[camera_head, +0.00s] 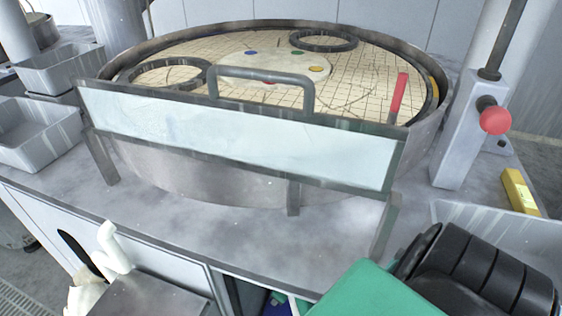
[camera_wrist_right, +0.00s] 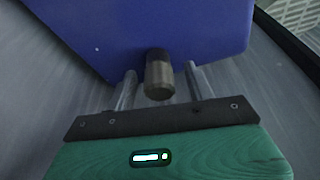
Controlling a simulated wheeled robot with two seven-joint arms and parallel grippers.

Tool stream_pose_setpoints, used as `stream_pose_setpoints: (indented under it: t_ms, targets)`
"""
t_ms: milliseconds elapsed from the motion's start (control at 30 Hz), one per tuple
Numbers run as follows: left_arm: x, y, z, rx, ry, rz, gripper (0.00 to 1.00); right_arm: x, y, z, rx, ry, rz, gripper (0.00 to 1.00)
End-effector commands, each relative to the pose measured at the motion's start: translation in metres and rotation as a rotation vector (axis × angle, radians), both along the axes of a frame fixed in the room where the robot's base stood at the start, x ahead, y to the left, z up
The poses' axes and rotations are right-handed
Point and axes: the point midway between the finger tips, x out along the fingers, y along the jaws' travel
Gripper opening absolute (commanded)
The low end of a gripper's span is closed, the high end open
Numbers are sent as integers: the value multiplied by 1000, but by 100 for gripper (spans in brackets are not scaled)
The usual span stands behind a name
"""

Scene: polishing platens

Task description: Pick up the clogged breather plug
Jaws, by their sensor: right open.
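A short dark grey metal cylinder (camera_wrist_right: 159,78), which looks like the breather plug, stands out from a blue housing (camera_wrist_right: 190,25) in the right wrist view. I cannot tell from its surface whether it is clogged. My right gripper (camera_wrist_right: 160,88) is open, with one finger on each side of the plug and a visible gap to each. In the head view only the green and black parts of my right arm show at the lower right; its fingers are hidden.
A round polishing platen (camera_head: 370,75) sits on the grey bench behind a framed clear guard (camera_head: 240,128). A red-knobbed post (camera_head: 455,140) and a yellow block (camera_head: 520,192) stand at the right. Grey trays (camera_head: 35,142) are at the left. A cabinet opening lies below the bench.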

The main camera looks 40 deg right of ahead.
Motion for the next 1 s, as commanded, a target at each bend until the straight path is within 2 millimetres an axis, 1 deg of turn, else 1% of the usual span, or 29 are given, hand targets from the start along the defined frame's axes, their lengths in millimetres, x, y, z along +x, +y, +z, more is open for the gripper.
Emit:
stream_pose_setpoints:
  t_ms: [67, 267, 300, 367, 400, 467, 500, 533, 833, 1000]
  targets:
    - [1, 0, 3, -1, -2, 1, 0, 1, 0, -4, -1, 0, 0, 54]
    - [1, 0, 3, 0, -1, 1, 0, 1, 0, -4, -2, -1, -1, 54]
    - [1, 0, 3, -1, -1, 1, 0, 1, 0, -4, -2, -1, -1, 50]
    - [1, 0, 3, 0, -1, 1, 0, 1, 0, -4, -1, 0, 0, 38]
    - [1, 0, 3, 0, -1, 1, 0, 1, 0, -4, -1, 0, 0, 30]
    - [1, 0, 3, 0, -1, 1, 0, 1, 0, -4, -1, 0, 0, 18]
    - [1, 0, 3, 0, -1, 1, 0, 1, 0, -4, -1, 0, 0, 11]
    - [1, 0, 3, 0, -1, 1, 0, 1, 0, -4, -1, 0, 0, 6]
    - [1, -1, 4, 0, -2, 0, 0, 1, 0, -2, -2, -1, -1, 6]
    - [-1, 0, 2, -1, -3, 0, 0, 1, -1, 9, -2, -1, 0, 6]
